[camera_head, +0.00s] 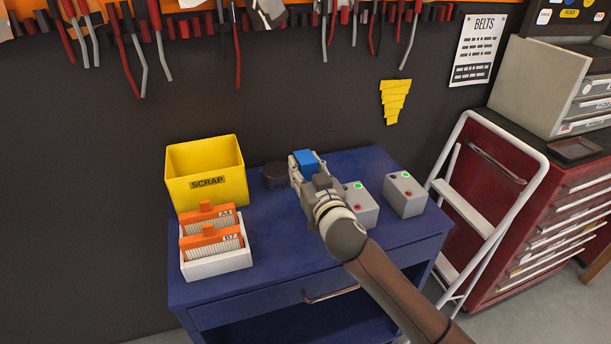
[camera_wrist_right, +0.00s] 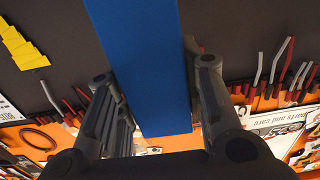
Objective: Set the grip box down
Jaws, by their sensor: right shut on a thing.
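A small blue box (camera_head: 306,157), which I take for the grip box, is held in my right gripper (camera_head: 308,168). The box is above the back middle part of the blue cart top (camera_head: 285,240); I cannot tell exactly how high. In the right wrist view the blue box (camera_wrist_right: 140,65) stands between the two fingers, which close on its sides. My left gripper is not in view.
A yellow SCRAP bin (camera_head: 205,172), a white tray (camera_head: 217,266) with orange-topped pieces and a dark round tin (camera_head: 277,176) stand left. Two grey button boxes (camera_head: 365,208) (camera_head: 405,194) stand right. The front middle top is clear. A white stepladder (camera_head: 470,214) leans beside the cart.

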